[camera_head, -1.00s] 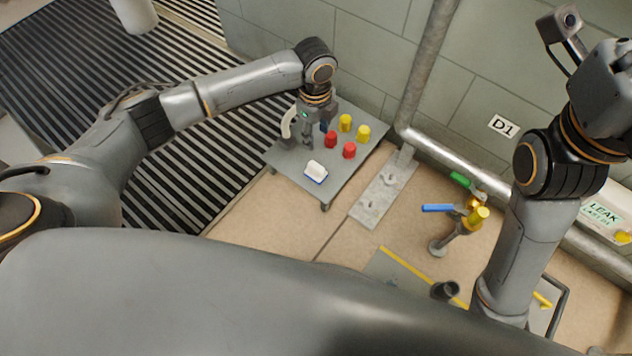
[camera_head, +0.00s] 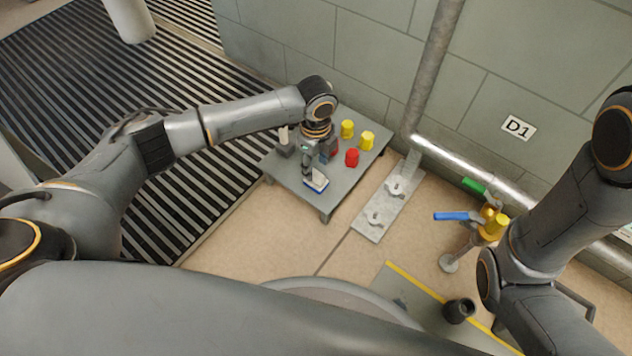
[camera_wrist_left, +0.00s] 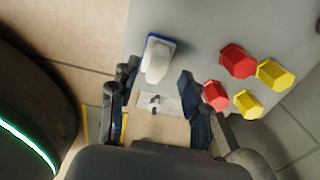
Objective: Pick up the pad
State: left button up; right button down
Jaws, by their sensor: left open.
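The pad (camera_head: 318,184), a white block with a blue underside, lies near the front edge of the small grey table (camera_head: 338,195). In the left wrist view the pad (camera_wrist_left: 158,60) shows just beyond the fingertips, roughly in line with the gap between them. My left gripper (camera_head: 308,172) points down over the table, close to the pad and partly covering it in the head view. In the left wrist view the left gripper (camera_wrist_left: 157,84) is open with nothing between its fingers. My right gripper is out of view.
Red caps (camera_head: 352,157) and yellow caps (camera_head: 366,140) stand on the table behind and to the right of the pad. A wall pipe (camera_head: 432,65) rises to the right. A valve with a blue handle (camera_head: 452,216) stands farther right.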

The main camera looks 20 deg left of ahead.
aim_at(316, 173)
pick_arm(q)
jog(key=f+b, duration=0.1)
jog(key=f, duration=0.1)
jog(key=f+b, duration=0.1)
jog(key=shift+s+f+b, duration=0.2)
jog(key=shift+f+b, duration=0.15)
jog(key=shift+f, duration=0.05)
jog(key=shift+r, duration=0.1)
grip_shut()
